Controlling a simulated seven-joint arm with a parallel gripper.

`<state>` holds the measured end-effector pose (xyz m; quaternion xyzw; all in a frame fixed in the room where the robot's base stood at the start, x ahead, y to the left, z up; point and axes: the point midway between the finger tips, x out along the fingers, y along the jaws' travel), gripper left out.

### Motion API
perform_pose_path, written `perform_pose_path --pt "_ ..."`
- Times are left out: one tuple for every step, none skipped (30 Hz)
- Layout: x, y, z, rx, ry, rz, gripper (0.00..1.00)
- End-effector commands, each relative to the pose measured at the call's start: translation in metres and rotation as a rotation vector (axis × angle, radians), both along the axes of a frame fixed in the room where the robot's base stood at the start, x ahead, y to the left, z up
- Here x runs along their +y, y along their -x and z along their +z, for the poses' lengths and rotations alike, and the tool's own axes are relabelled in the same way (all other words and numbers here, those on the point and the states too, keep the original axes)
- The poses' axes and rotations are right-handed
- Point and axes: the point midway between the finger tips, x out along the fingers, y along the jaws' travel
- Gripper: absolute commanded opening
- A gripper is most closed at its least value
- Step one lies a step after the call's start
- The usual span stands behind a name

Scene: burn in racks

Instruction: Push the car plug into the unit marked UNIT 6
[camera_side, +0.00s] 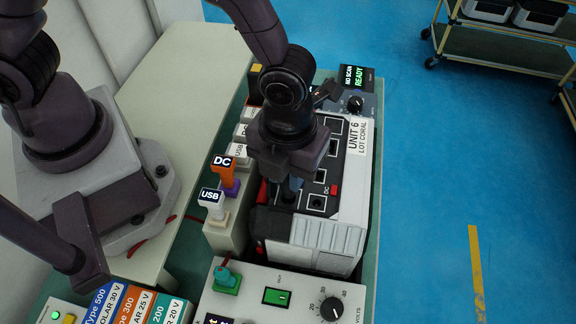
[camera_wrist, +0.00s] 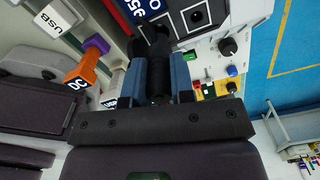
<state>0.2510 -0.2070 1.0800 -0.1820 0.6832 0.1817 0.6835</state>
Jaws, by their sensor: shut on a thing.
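The unit marked UNIT 6, LOT CORAL (camera_side: 357,138) is a grey-white box with a dark panel of several sockets. A round socket (camera_side: 316,202) shows near its front end, by a small red DC tag. My gripper (camera_side: 290,188) points down over the left part of this panel. In the wrist view its blue fingers (camera_wrist: 157,80) are shut on the black car plug (camera_wrist: 157,72). The plug's far end lies near the dark panel in that view; I cannot tell whether it touches or enters a socket. In the side view the gripper mostly hides the plug.
An orange DC plug (camera_side: 222,172) and a white USB plug (camera_side: 212,206) stand in a rack left of the unit. A panel with a volts dial (camera_side: 331,308) and green switch (camera_side: 277,297) lies in front. A NO SCAN, READY screen (camera_side: 357,77) stands behind.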

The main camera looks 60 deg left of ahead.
Motion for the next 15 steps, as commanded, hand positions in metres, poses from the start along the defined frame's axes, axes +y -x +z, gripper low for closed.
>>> perform_pose_path --pt "0.0004 -0.0003 -0.0001 0.000 0.000 0.002 0.00" --pt "0.0004 -0.0002 -0.0001 0.000 0.000 0.001 0.00" --pt "0.0003 -0.0003 0.0000 0.000 0.000 0.001 0.00" --pt "0.0003 -0.0003 0.0000 0.000 0.000 0.001 0.00" --pt "0.0002 -0.0002 -0.0001 0.000 0.000 0.001 0.00" --pt "0.0002 -0.0002 -0.0002 0.000 0.000 0.001 0.00" --pt "0.0002 -0.0002 -0.0005 0.000 0.000 0.001 0.00" --pt "0.0002 -0.0002 -0.0008 0.000 -0.001 0.001 0.00" --pt "0.0002 -0.0002 -0.0015 0.000 -0.001 0.001 0.00" --pt "0.0002 -0.0002 -0.0021 0.000 0.000 0.001 0.00" --pt "0.0001 -0.0003 -0.0027 0.000 0.000 0.001 0.00" --pt "0.0002 -0.0003 -0.0035 -0.001 0.000 0.001 0.00" --pt "0.0001 -0.0004 -0.0040 -0.001 0.000 0.001 0.00" --pt "0.0001 -0.0004 -0.0046 -0.001 0.000 0.001 0.00" --pt "0.0001 -0.0004 -0.0054 -0.001 0.000 0.001 0.00"
